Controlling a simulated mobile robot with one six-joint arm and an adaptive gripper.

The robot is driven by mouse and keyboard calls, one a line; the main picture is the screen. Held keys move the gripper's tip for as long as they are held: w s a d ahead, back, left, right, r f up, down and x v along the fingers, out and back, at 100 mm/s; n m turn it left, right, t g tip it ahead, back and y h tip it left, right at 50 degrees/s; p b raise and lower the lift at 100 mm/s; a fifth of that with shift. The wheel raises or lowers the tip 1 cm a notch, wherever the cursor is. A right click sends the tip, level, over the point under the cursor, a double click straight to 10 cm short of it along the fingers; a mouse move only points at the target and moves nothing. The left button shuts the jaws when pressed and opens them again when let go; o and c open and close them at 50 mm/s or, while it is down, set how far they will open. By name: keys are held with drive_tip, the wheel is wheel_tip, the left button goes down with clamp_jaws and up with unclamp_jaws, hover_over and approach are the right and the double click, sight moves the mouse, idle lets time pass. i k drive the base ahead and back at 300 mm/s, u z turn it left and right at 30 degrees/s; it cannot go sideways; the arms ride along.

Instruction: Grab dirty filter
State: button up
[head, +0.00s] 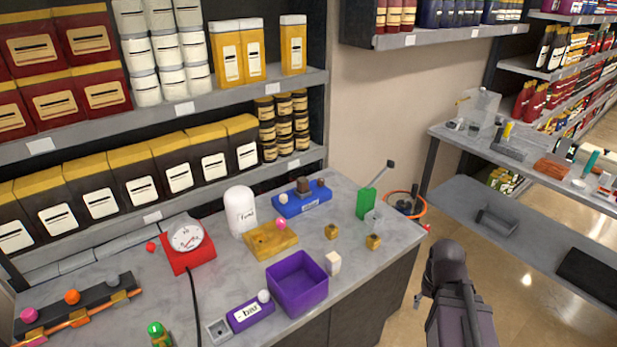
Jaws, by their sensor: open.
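No part is clearly marked as the dirty filter. A blue unit (302,204) at the back of the grey bench carries a small brown cylinder (303,186), which may be the filter, but I cannot tell. A white canister (240,211) with unclear lettering stands left of it. A small off-white block (333,263) stands at the right side of an open purple bin (297,283). My gripper (447,262) is dark, at the lower right, off the bench's right side and apart from all these things. Its fingertips are hard to make out; nothing shows in it.
A red gauge (187,244) with a cable, a yellow block (271,240), a purple labelled block (250,312) and a green lever piece (367,203) stand on the bench (225,276). Stocked shelves (183,113) rise behind. A second table (460,137) stands right, with clear floor between.

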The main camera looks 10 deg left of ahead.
sight(302, 183)
drive_tip(key=i, duration=0.85)
